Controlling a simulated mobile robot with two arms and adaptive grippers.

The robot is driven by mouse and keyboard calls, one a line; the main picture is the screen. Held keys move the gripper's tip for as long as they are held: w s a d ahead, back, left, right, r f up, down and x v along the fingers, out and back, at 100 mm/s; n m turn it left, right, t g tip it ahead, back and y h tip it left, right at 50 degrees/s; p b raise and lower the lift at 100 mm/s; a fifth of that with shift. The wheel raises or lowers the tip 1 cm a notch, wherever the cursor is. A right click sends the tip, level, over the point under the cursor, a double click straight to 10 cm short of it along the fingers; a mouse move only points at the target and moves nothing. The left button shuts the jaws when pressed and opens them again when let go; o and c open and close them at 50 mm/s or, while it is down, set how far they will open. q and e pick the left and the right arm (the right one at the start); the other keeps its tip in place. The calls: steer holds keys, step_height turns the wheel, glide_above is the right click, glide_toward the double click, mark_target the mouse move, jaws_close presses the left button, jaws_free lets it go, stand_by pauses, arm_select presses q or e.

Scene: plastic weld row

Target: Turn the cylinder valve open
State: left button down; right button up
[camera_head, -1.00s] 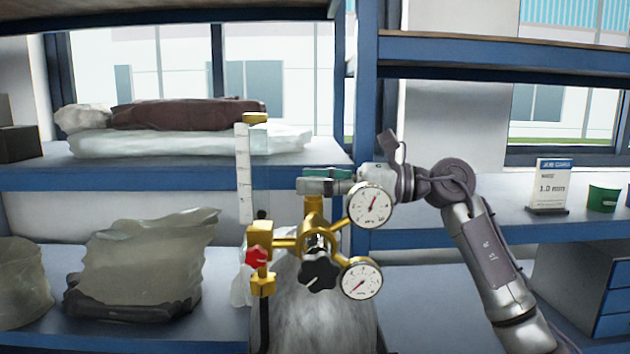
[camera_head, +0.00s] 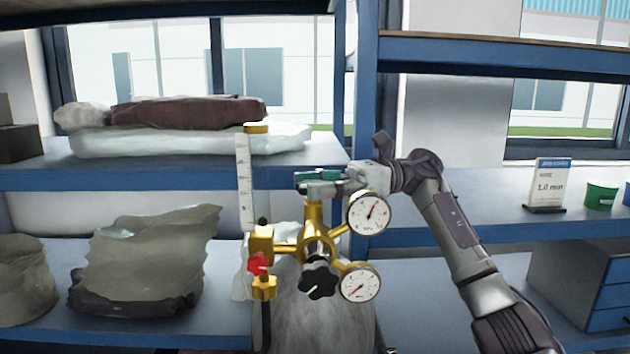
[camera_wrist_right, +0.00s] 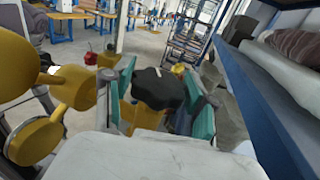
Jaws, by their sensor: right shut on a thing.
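The grey gas cylinder (camera_head: 322,318) stands in front of the shelving with a brass valve and regulator (camera_head: 313,217) on top. My right gripper (camera_head: 318,178), with teal finger pads, is at the top of the brass valve stem. In the right wrist view a black lobed handwheel (camera_wrist_right: 158,90) sits between its two teal pads (camera_wrist_right: 160,97), and it is shut on this wheel. The gripper hides the wheel in the head view. A second black knob (camera_head: 319,279) is on the regulator's front. My left gripper is not in view.
Two round gauges (camera_head: 369,213) (camera_head: 360,283) sit close below and right of the gripper. A red knob (camera_head: 258,263) and a clear flow tube (camera_head: 260,180) are at the left. Blue shelves (camera_head: 150,178) hold bags behind. A sign (camera_head: 549,185) and green cup (camera_head: 600,196) stand right.

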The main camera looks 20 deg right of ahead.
steer(key=shift+r, duration=0.15)
steer(key=o, duration=1.2)
steer(key=shift+c, duration=0.2)
steer(key=d, duration=1.2)
steer(key=shift+w, duration=0.3)
